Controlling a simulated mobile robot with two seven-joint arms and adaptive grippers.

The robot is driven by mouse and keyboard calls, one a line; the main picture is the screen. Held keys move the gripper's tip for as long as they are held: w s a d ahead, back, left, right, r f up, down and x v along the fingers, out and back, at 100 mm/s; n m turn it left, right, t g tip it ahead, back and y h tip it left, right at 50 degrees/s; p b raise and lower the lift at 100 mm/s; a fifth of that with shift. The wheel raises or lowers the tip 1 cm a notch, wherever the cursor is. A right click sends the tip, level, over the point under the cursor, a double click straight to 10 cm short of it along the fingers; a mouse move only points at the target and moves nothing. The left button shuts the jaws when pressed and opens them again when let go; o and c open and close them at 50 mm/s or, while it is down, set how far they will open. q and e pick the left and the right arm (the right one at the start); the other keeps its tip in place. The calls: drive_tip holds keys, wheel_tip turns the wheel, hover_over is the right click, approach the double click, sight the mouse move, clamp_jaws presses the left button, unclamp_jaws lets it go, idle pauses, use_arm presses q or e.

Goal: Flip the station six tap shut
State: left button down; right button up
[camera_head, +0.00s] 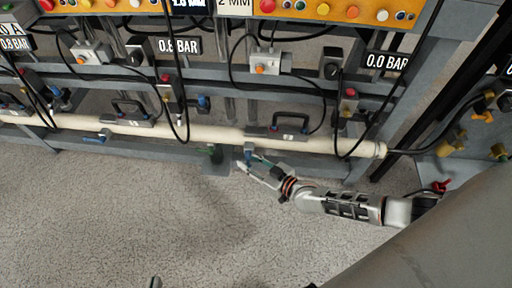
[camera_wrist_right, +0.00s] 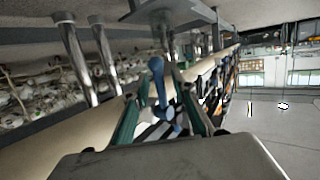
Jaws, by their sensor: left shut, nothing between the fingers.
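A blue tap (camera_wrist_right: 157,82) hangs at the cream pipe (camera_head: 200,132); in the head view its bluish part (camera_head: 248,150) shows just under the pipe, partly hidden by my gripper. My right gripper (camera_head: 243,163) reaches it from the right. In the right wrist view, the two green-padded fingers of my right gripper (camera_wrist_right: 160,105) stand apart, one on each side of the blue lever; whether either touches it I cannot tell. My left gripper (camera_head: 154,283) shows only as a small grey tip at the bottom edge, shut and away from the rig.
Another blue tap (camera_head: 103,136) sits further left along the pipe. A black handle (camera_head: 290,117), hanging black cables and a grey lower rail (camera_head: 320,165) crowd the space around the pipe. The grey floor (camera_head: 110,220) in front is clear.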

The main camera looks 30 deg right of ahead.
drive_tip(key=v, duration=1.1)
drive_tip(key=shift+s+d, duration=0.2)
drive_tip(key=shift+s, duration=0.15)
